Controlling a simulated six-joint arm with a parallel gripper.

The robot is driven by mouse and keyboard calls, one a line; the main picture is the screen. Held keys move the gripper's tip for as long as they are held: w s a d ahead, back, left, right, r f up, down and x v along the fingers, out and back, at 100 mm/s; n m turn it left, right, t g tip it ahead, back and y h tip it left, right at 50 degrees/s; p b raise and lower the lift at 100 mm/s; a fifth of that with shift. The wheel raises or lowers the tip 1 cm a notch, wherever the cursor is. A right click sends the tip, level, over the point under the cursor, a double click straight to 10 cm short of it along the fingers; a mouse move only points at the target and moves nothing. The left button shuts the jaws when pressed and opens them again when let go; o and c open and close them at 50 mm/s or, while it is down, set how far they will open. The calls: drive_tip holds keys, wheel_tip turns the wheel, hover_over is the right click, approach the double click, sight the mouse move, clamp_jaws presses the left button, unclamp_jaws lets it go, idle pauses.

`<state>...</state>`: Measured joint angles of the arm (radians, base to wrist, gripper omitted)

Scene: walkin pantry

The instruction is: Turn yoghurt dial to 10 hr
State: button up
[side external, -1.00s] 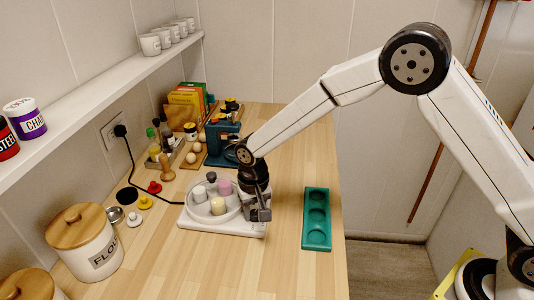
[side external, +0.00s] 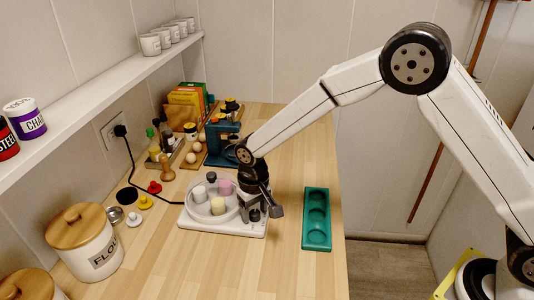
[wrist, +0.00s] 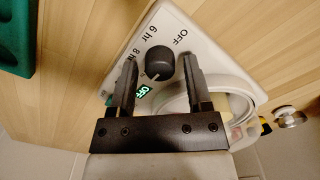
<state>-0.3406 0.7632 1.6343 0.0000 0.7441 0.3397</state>
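The yoghurt maker (side external: 190,222) is a white base on the counter with a round clear-walled bowl of small jars on it. Its dark round dial (wrist: 159,62) sits on the front corner of the base, with printed OFF, 6 hr and 8 hr labels around it. A 10 hr label is not readable; a finger covers part of the scale. My gripper (wrist: 160,66) is open, with one finger on each side of the dial and gaps visible. In the side view my gripper (side external: 264,208) is low over the base's right corner.
A green tray with round hollows (side external: 306,235) lies to the right of the yoghurt maker. A flour canister (side external: 88,256) and small lids stand to the left. A blue-green stand (side external: 222,150) is behind. The counter in front is clear.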

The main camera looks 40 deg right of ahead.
sight(256, 212)
drive_tip(key=shift+o, duration=0.3)
drive_tip(key=shift+r, duration=0.1)
drive_tip(key=shift+r, duration=3.85)
drive_tip(key=shift+d, duration=0.1)
drive_tip(key=s+d+t, duration=0.2)
drive_tip(key=s+d, duration=1.4)
drive_tip(key=s, duration=0.2)
drive_tip(key=shift+s+d+f+t, duration=0.15)
drive_tip(key=shift+s+f+t, duration=0.05)
drive_tip(key=shift+f+t, duration=0.1)
